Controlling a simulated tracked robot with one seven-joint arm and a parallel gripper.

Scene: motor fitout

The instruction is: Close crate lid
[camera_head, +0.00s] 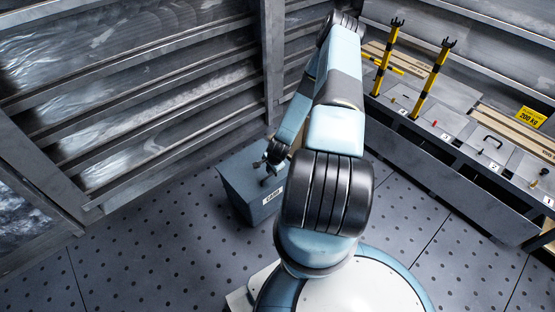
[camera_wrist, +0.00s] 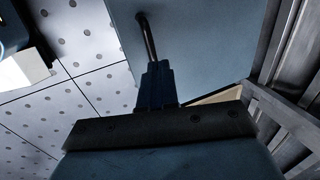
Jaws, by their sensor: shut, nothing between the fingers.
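The blue-grey crate (camera_head: 240,207) stands on the floor left of my arm, with a white label on its front. Its lid (camera_head: 237,172) shows as a plain blue-grey surface, partly hidden by my arm; I cannot tell whether it is fully closed. My gripper (camera_head: 267,169) is at the crate's top. In the wrist view a blue-grey panel (camera_wrist: 205,45), apparently the lid, fills the upper middle. A thin dark bar (camera_wrist: 148,38), perhaps its handle, runs from it to my gripper (camera_wrist: 156,75), which is shut. A tan strip (camera_wrist: 222,95) shows beside the panel.
Metal shelving (camera_head: 130,110) rises left of and behind the crate. A long workbench (camera_head: 450,150) with numbered compartments and two yellow-black posts runs along the right. The dotted floor (camera_head: 150,245) is clear in front and to the left of the crate.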

